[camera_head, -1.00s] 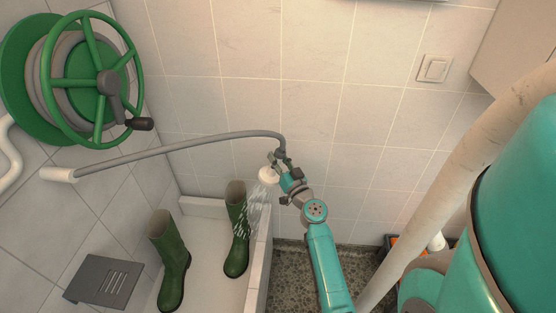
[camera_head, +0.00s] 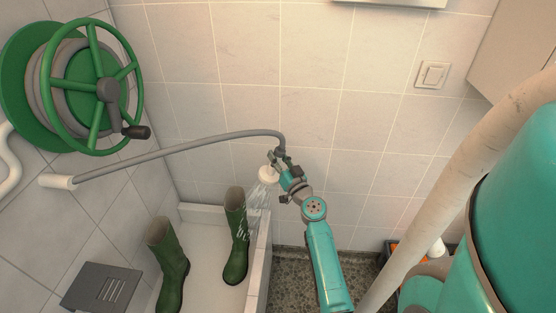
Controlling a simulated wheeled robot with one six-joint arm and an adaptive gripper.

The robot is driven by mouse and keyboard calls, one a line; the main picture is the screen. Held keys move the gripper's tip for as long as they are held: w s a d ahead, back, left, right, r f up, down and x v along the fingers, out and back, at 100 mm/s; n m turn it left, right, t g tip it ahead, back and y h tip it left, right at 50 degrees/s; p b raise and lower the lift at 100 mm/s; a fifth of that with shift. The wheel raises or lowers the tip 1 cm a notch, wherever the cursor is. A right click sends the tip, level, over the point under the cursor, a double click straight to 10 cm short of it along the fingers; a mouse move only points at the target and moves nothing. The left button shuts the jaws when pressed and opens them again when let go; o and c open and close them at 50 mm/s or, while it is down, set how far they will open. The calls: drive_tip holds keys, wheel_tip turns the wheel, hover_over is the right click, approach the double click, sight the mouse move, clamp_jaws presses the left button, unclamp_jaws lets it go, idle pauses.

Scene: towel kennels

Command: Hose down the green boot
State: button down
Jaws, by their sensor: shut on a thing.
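Two green boots stand upright in a white basin (camera_head: 205,232): the left boot (camera_head: 171,266) and the right boot (camera_head: 236,240). My gripper (camera_head: 277,163) is shut on the hose's end, above and right of the right boot. The white spray head (camera_head: 267,173) points down and left, with water coming out. The water falls beside and onto the upper right side of the right boot's shaft, where white marks show. The grey hose (camera_head: 180,150) runs from the left wall outlet to my gripper, in the air.
A green hose reel (camera_head: 92,90) with a crank is on the left wall. A dark grey slotted plate (camera_head: 104,288) is at the lower left. The basin's right wall (camera_head: 258,262) stands between the boots and the speckled floor (camera_head: 290,285). A light switch (camera_head: 432,75) is on the back wall.

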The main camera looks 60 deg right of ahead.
sight(277, 153)
drive_tip(key=shift+r, duration=2.25)
drive_tip(key=shift+s+a, duration=0.3)
drive_tip(key=shift+a, duration=0.3)
drive_tip(key=shift+s+a, duration=0.25)
drive_tip(key=shift+a, duration=0.35)
drive_tip(key=shift+a, duration=0.15)
